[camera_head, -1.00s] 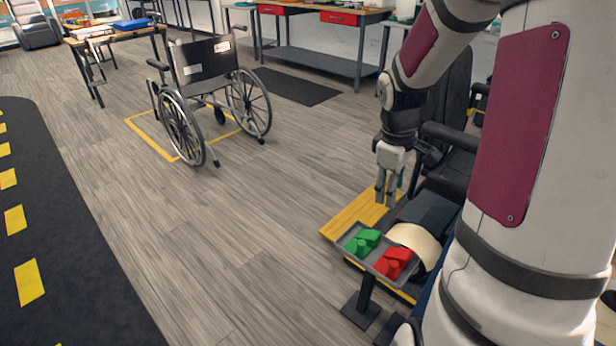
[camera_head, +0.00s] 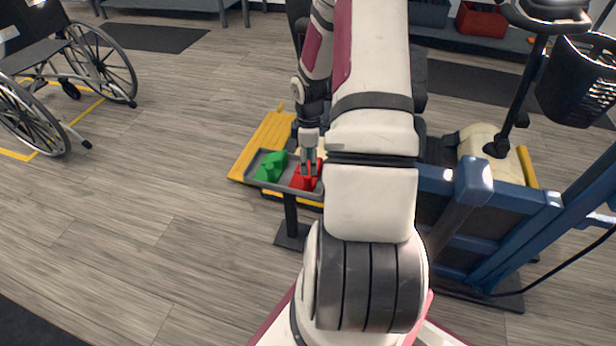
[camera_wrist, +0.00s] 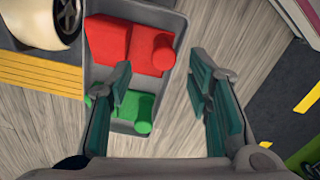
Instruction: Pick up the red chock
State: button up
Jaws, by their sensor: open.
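The red chock (camera_head: 304,179) lies in a grey tray beside the green chock (camera_head: 270,167). In the wrist view the red chock (camera_wrist: 130,46) fills the upper part of the tray and the green chock (camera_wrist: 132,112) lies below it. My gripper (camera_head: 309,166) is at the red chock in the head view, with its fingers pointing down. In the wrist view my gripper (camera_wrist: 164,90) is open. Its left finger overlaps the tray and partly hides the green chock; its right finger is over the floor. Nothing is between the fingers. Whether a finger touches the red chock cannot be told.
The grey tray (camera_head: 251,168) stands on a post with a dark foot (camera_head: 292,237). A yellow ribbed platform (camera_head: 257,143) is behind it. A blue frame (camera_head: 475,215) and a scooter with a black basket (camera_head: 582,80) stand at right. A wheelchair (camera_head: 60,75) is at left, with clear floor between.

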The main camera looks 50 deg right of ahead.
aim_at(307, 184)
jog(key=shift+a+f+b, duration=0.2)
jog(key=shift+f+b, duration=0.55)
jog(key=shift+f, duration=0.95)
jog(key=shift+a+f+b, duration=0.15)
jog(key=shift+f+b, duration=0.6)
jog(key=shift+f, duration=0.9)
jog(key=shift+r, duration=0.1)
jog(key=shift+c, duration=0.2)
grip_shut()
